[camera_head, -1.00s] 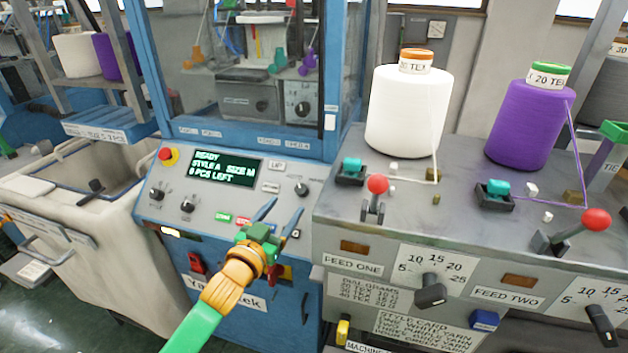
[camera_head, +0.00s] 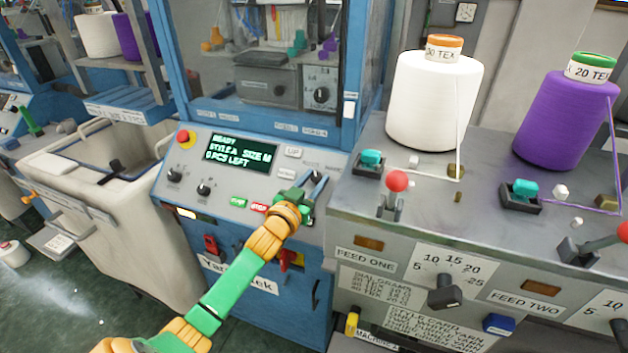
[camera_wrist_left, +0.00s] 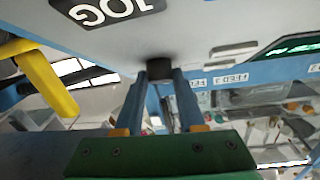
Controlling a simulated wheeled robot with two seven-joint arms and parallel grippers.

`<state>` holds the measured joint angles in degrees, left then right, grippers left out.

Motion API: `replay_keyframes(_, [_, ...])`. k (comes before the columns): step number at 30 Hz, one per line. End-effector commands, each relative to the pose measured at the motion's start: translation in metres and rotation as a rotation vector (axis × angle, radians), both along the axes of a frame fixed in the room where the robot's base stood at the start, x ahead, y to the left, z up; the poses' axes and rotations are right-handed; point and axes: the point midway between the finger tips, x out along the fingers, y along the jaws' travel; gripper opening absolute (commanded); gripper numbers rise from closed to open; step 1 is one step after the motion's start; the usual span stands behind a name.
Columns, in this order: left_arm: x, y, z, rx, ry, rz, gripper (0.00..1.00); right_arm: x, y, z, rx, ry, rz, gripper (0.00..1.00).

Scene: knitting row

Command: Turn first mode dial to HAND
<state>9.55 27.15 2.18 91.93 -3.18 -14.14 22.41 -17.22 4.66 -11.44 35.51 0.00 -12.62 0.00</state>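The mode dial, a small dark round knob (camera_wrist_left: 160,68), stands on the pale control panel (camera_head: 222,178) of the blue knitting machine. In the wrist view its sides meet both fingertips of my left gripper (camera_wrist_left: 160,82). In the head view my left gripper (camera_head: 316,182) reaches the panel's right part, its two blue-grey fingers close together, and largely hides the dial. A JOG label (camera_wrist_left: 105,10) shows upside down near the dial in the wrist view. The dial's pointer and the HAND mark cannot be made out. My right gripper is not in view.
The panel also carries a screen (camera_head: 240,151), a red stop button (camera_head: 186,138) and two black knobs (camera_head: 175,174). To the right, a grey yarn stand (camera_head: 350,225) has a red-balled lever (camera_head: 397,181) and white and purple cones. A cream bin (camera_head: 130,215) stands left.

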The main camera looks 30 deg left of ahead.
Motion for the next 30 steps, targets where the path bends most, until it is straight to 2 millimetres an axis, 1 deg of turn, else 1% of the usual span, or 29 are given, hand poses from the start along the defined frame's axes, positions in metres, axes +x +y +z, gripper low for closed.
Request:
replay_keyframes(1, [0.0000, 0.0000, 0.0003, 0.000, -0.001, 0.000, 0.03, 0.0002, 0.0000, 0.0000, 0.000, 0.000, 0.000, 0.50])
replay_keyframes(2, [0.0000, 0.0000, 0.0002, 0.001, -0.001, 0.000, 0.00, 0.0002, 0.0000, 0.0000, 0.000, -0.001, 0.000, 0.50])
replay_keyframes(8, [-0.0001, 0.0002, 0.0007, 0.006, 0.000, -0.006, 0.00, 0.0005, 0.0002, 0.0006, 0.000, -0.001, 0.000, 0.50])
replay_keyframes(14, [-0.0002, 0.0018, 0.0015, 0.048, 0.011, -0.054, 0.00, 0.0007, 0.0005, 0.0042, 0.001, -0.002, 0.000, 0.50])
replay_keyframes(20, [-0.0002, 0.0045, 0.0024, 0.139, 0.033, -0.166, 0.00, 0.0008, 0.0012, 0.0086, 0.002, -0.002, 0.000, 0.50])
replay_keyframes(30, [0.0011, 0.0090, 0.0057, 0.332, 0.074, -0.413, 0.00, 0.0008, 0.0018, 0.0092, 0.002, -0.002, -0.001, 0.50])
